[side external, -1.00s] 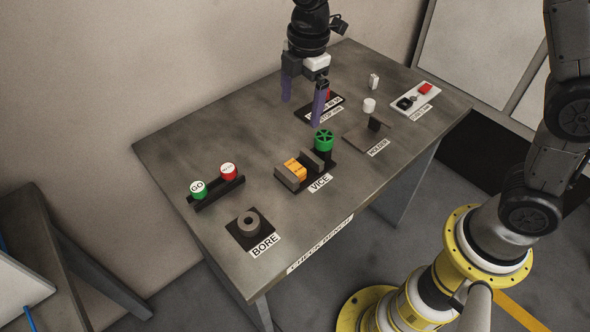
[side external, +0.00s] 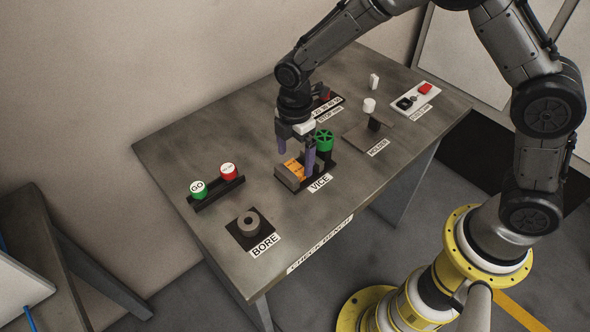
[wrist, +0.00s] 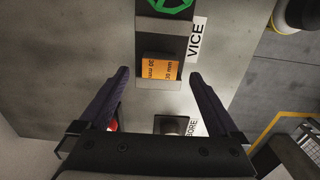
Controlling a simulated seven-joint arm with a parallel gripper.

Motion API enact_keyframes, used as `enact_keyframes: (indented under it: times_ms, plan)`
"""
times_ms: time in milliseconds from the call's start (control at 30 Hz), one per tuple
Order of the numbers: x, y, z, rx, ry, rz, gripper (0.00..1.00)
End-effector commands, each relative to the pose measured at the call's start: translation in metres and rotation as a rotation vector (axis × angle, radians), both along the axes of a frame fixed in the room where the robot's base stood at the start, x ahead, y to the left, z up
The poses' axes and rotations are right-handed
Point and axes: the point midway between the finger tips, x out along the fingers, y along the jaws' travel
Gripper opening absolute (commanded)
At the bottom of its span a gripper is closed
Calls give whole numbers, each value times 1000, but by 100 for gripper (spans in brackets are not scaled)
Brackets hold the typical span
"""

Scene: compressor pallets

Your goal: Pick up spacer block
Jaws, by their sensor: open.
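The orange block (wrist: 161,70), likely the spacer block, sits in the vice (wrist: 165,30) between its grey jaws, with millimetre markings on its top. In the side view the orange block (side external: 292,168) is partly visible beside a purple finger. The vice (side external: 285,184) has a green handwheel (side external: 324,139) at its far end. My gripper (side external: 296,156) is open, pointing down above the vice. In the wrist view my gripper's (wrist: 160,74) purple fingers lie on either side of the block, apart from it, with nothing between them at the palm.
The green GO button (side external: 198,189) and a red button (side external: 229,171) stand to the left. The bore fixture (side external: 248,224) is in front. The holder (side external: 372,132), a white cylinder (side external: 369,105) and a switch panel (side external: 416,98) are to the right.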

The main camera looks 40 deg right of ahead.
Motion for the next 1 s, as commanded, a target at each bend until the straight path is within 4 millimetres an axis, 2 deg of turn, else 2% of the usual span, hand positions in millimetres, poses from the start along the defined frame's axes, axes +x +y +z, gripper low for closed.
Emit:
enact_keyframes:
  times_ms: [100,233,567,1000]
  plan:
    - [-1,-1,-20,-2,6,-1,98]
    - [0,-1,-35,-1,4,0,98]
    - [0,-1,-41,0,2,0,98]
    - [0,-1,-40,0,1,0,18]
